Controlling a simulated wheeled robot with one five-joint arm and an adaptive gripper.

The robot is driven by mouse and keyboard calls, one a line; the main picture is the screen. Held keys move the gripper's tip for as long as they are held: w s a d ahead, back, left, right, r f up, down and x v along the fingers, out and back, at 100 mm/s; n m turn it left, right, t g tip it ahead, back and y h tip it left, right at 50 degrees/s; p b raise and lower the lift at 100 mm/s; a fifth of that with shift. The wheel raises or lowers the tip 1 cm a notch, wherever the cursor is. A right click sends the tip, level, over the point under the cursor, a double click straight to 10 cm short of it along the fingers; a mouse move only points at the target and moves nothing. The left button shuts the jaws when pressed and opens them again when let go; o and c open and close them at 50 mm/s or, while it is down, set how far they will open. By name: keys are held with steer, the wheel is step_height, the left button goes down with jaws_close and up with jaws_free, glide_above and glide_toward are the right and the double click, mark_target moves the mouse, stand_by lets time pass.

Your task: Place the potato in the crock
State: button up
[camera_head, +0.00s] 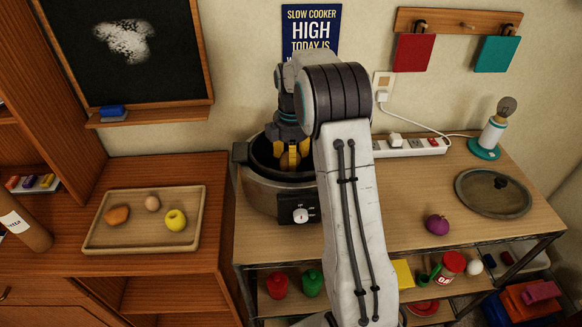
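The crock is a dark slow cooker pot (263,193) with a dial on its front, standing uncovered at the left end of the wooden counter. My gripper (291,160) points down into its mouth, with yellow fingers inside the rim. A small tan-brown patch shows low among the fingers; it may be the potato, but I cannot tell whether it is gripped or lying in the pot. My arm hides the crock's right side. An orange-brown lump (117,215), possibly a potato, lies on the wooden tray (104,243) at left.
The tray also holds an egg-like thing (153,203) and a yellow fruit (175,220). A round lid (480,202), a purple onion-like thing (437,224), a lamp (492,135) and a power strip (412,146) stand on the counter's right. A shelf with several items is below.

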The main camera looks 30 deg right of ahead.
steer(key=shift+f+p, duration=0.4)
steer(key=shift+f, duration=0.25)
steer(key=shift+f+p, duration=0.7)
steer(key=shift+p, duration=0.35)
steer(key=shift+f, duration=1.45)
steer(key=shift+f, duration=0.1)
steer(key=o, duration=1.2)
steer(key=shift+r, duration=0.2)
